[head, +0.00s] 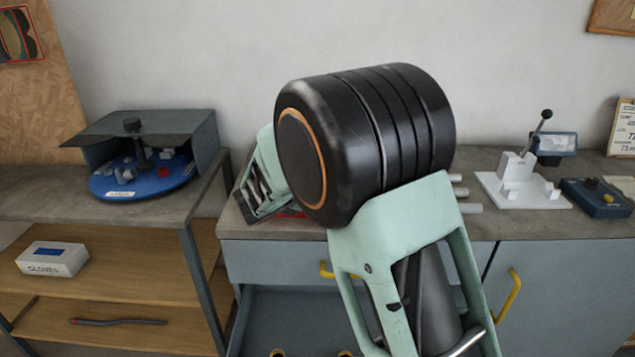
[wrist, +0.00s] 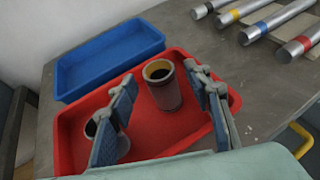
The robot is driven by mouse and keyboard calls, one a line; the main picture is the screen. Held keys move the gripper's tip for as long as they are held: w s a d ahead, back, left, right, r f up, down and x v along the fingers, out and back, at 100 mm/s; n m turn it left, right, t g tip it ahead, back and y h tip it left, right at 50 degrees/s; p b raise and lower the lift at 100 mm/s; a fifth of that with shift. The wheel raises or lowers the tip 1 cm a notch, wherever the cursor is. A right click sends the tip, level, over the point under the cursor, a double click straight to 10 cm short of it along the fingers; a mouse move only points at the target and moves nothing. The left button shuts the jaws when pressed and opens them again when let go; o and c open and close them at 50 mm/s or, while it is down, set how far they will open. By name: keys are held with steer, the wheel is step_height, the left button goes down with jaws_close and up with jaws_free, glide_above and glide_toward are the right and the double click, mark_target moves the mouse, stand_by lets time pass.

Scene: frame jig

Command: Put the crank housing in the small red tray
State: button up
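The red tray (wrist: 66,135) lies on the bench in the wrist view; only a red sliver (head: 291,214) shows in the head view, beside my arm. A short grey hollow cylinder (wrist: 165,95) with a yellowish inner rim stands upright in the tray. A second grey hollow piece (wrist: 122,147) is at the tray's left, partly hidden by my left finger. I cannot tell for sure which is the crank housing. My gripper (wrist: 162,78) is open over the tray; its fingers stand apart on either side of the upright cylinder, with gaps showing. The gripper (head: 256,190) is partly seen in the head view.
A blue tray (wrist: 105,50) lies just behind the red one. Several metal tubes with coloured bands (wrist: 262,25) lie at the right. In the head view, a white fixture (head: 520,190) stands on the right bench and a blue round device (head: 140,180) on the left bench.

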steer(key=shift+r, duration=0.1)
steer(key=shift+s+a+r, duration=0.1)
steer(key=shift+s+r, duration=0.1)
steer(key=v, duration=1.1)
steer(key=shift+s+p, duration=0.2)
steer(key=shift+p, duration=0.25)
steer(key=shift+a, duration=0.1)
